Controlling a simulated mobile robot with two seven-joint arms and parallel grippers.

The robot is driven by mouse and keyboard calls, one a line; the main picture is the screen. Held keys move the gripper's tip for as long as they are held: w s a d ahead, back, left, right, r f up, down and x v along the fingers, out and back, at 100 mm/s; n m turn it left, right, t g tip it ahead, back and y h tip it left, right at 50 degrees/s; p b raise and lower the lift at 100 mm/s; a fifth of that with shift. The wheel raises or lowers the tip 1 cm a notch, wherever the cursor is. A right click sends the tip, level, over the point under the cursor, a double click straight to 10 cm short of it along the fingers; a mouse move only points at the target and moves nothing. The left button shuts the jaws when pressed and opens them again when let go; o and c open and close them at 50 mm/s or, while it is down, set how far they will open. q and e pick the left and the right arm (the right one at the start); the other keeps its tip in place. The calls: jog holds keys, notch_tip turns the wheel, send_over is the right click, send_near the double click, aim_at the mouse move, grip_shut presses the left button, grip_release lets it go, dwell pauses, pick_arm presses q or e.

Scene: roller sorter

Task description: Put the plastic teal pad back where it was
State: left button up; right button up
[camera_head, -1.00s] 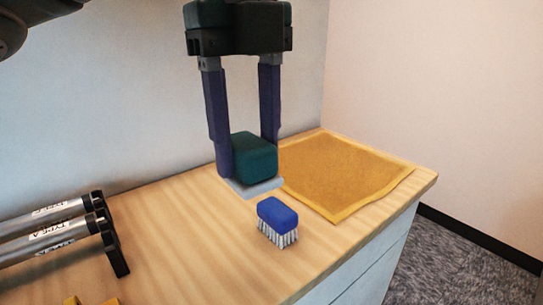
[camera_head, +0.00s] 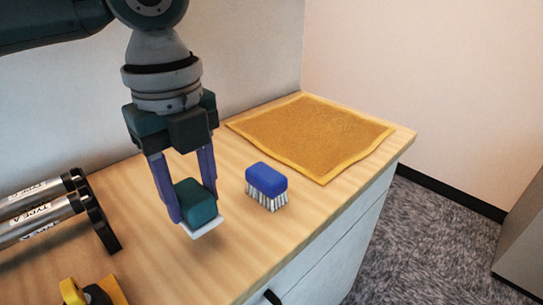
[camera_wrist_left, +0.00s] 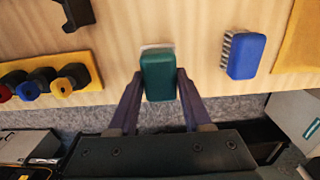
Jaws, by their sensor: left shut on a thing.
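The teal pad (camera_head: 199,205) is a dark teal block with a pale, flat underside. My left gripper (camera_head: 194,200) is shut on it, with one purple finger on each side. It holds the pad over the wooden counter, to the left of a blue brush; a faint shadow lies below, and the pad seems a little above the surface. In the left wrist view the pad (camera_wrist_left: 158,77) sits between the fingertips, its pale edge at the far end. My right gripper is not in view.
The blue brush (camera_head: 267,183) stands bristles down on the counter (camera_head: 225,250). A yellow cloth (camera_head: 315,135) lies at the back right. A rack of silver rollers (camera_head: 45,215) is at the left. A yellow holder (camera_wrist_left: 50,82) with coloured round pieces is near the front left.

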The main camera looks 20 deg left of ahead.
aim_at(198, 219)
pick_arm(q)
jog(key=shift+f+b, duration=0.4)
jog(key=shift+f, duration=1.9)
jog(key=o, duration=1.2)
jog(key=shift+f, duration=0.1)
